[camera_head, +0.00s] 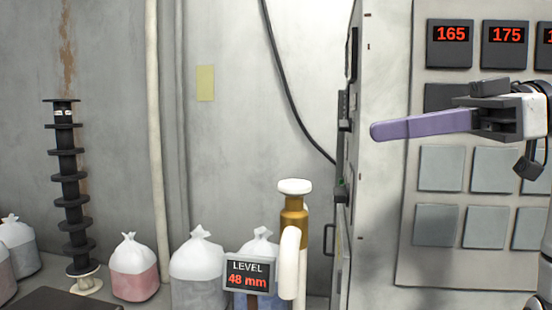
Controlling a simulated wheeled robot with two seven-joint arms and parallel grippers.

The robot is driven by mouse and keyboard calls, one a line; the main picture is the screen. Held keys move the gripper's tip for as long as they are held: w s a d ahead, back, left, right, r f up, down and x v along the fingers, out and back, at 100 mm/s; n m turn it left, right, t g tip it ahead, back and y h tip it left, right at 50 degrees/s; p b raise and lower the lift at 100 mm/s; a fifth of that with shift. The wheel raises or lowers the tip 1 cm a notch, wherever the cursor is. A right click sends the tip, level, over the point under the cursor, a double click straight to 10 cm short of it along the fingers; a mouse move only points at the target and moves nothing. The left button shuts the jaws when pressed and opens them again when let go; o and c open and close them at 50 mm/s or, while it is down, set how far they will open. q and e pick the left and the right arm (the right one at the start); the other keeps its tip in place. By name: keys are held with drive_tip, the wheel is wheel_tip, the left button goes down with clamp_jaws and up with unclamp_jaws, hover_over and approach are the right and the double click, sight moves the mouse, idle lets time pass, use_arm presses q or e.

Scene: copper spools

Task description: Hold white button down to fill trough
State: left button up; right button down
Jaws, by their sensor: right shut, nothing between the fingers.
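The white button (295,186) is a round cap on top of a brass post (293,222) at the lower middle. A white curved spout (289,262) stands in front of the post. A small level display (249,274) beside it reads 48 mm. My right gripper (380,131) comes in from the right edge, its long purple fingers pointing left and shut together. It is above and to the right of the button in the picture, apart from it. I cannot make out the trough. My left gripper is not in view.
A grey cabinet with a panel of square plates (441,168) and red number displays (449,43) fills the right. Bags (134,267) stand along the wall. A stack of black discs (72,190) rises at the left.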

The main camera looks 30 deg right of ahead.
drive_tip(key=p, duration=0.2)
hover_over(294, 194)
drive_tip(key=d, duration=0.4)
drive_tip(key=f, duration=0.1)
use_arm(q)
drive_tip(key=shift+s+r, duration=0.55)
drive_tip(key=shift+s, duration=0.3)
use_arm(e)
drive_tip(key=f, duration=0.4)
drive_tip(key=shift+s+a+f, duration=0.1)
drive_tip(key=shift+a+f, duration=0.15)
drive_tip(key=shift+f, duration=0.05)
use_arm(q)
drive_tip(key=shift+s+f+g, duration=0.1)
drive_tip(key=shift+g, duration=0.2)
